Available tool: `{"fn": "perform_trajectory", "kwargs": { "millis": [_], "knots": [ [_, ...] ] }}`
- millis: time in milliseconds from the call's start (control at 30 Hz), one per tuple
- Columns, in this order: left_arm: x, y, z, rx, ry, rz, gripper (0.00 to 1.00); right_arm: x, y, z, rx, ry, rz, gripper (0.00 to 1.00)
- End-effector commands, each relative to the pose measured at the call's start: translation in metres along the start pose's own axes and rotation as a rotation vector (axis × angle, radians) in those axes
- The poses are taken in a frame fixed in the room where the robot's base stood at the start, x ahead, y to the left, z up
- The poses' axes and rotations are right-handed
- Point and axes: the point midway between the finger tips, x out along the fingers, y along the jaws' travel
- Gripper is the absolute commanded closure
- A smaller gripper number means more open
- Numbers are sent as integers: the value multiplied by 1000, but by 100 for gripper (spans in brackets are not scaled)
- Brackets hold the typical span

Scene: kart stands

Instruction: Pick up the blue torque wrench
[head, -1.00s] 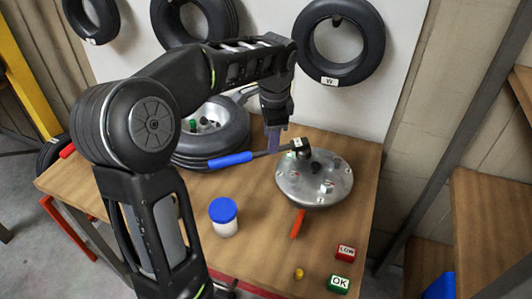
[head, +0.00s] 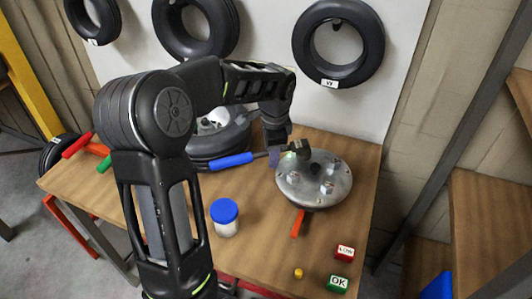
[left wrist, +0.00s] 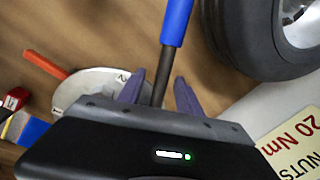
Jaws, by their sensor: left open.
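The blue torque wrench has a blue handle (head: 231,160) and a dark shaft. It lies across the table, its handle by the tyre and its head end at the metal hub disc (head: 314,180). My left gripper (head: 274,157) points down at the shaft, between handle and head. In the left wrist view, the open purple fingers (left wrist: 159,93) stand either side of the dark shaft, with gaps on both sides; the blue handle (left wrist: 176,22) extends beyond them. The black gripper body hides the wrench's head end there. My right gripper is not seen.
A tyre (head: 225,143) lies behind the handle. A blue-lidded jar (head: 224,217), an orange-handled tool (head: 297,224), a red LOW block (head: 345,253) and a green OK block (head: 338,284) are nearer the front. Tyres hang on the back board.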

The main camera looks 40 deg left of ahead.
Motion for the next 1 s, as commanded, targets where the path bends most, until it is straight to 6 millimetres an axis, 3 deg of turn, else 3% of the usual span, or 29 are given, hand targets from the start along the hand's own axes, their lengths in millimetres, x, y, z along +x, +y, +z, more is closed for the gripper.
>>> {"fn": "perform_trajectory", "kwargs": {
  "millis": [467, 1000],
  "knots": [
    [0, 0, 0, 0, 0, 0, 58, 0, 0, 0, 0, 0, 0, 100],
    [0, 0, 0, 0, 0, 0, 100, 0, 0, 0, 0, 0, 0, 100]
  ]
}}
